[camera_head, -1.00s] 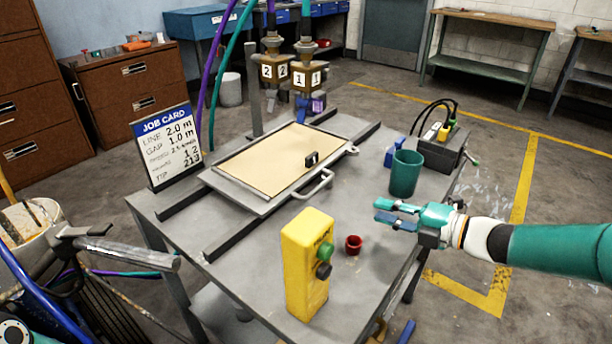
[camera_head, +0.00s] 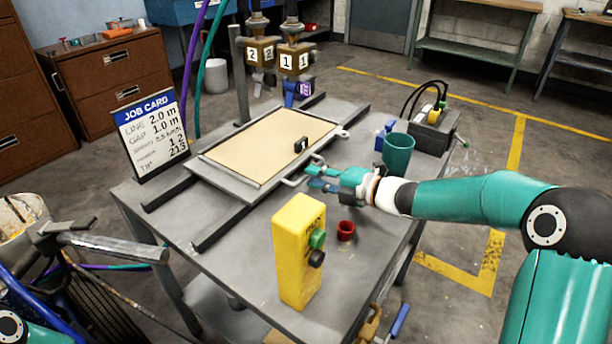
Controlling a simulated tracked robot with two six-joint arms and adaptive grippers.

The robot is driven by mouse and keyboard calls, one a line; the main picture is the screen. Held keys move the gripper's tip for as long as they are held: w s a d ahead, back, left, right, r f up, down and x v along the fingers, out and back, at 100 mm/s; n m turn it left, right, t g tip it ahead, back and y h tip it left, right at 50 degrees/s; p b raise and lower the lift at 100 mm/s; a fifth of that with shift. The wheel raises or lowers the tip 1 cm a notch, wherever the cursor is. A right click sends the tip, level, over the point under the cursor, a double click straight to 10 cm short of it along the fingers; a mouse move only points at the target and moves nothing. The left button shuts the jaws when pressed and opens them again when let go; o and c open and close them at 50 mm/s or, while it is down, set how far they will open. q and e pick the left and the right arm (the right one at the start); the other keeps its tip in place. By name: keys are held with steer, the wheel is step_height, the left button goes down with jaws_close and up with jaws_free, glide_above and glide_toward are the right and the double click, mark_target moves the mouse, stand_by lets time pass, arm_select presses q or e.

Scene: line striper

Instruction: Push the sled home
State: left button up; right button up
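The sled (camera_head: 222,180) is a flat grey tray with a tan sheet (camera_head: 265,145) on it, lying across two dark rails (camera_head: 222,222) on the grey table. A small black block (camera_head: 301,145) stands on the sheet. A pale loop handle (camera_head: 296,183) sticks out from the sled's near right edge. My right gripper (camera_head: 312,177) is at this handle, its teal fingers parted with a gap between them. I cannot tell whether a finger touches the handle. My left gripper is not in view.
A green cup (camera_head: 397,155) and a dark box (camera_head: 433,132) stand at the right. Two numbered nozzle heads (camera_head: 279,55) hang behind the sled. A job card (camera_head: 150,137) stands left.

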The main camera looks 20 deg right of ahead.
steer(key=shift+x, duration=1.45)
jaws_close()
